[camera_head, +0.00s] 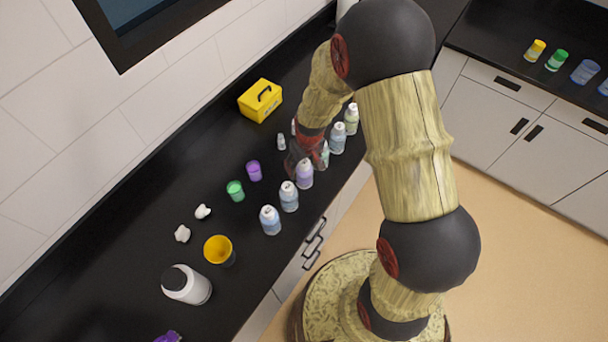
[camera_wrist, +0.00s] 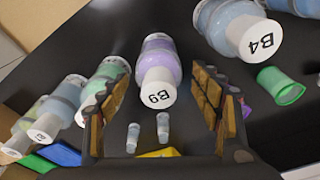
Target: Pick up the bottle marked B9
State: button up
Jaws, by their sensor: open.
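The bottle marked B9 (camera_wrist: 158,75) has a white cap and purple contents. In the wrist view it lies between the two fingers of my gripper (camera_wrist: 163,88), which are open. I cannot tell whether either finger touches it. In the head view the purple bottle (camera_head: 304,175) stands in a row along the counter's front edge. My gripper (camera_head: 302,157) is right beside and behind it there, partly hidden by my arm. A blue bottle marked B4 (camera_wrist: 240,30) stands next to B9; it also shows in the head view (camera_head: 289,198).
A green bottle (camera_head: 323,156) and a blue bottle (camera_head: 337,140) stand close on B9's other side. A purple cup (camera_head: 253,171), green cup (camera_head: 235,190) and yellow cup (camera_head: 218,250) stand on the black counter (camera_head: 130,240). A yellow box (camera_head: 260,101) is near the wall.

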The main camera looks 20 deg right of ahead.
jog(key=shift+w+f, duration=0.2)
jog(key=shift+f, duration=1.2)
jog(key=c, duration=0.3)
jog(key=c, duration=1.1)
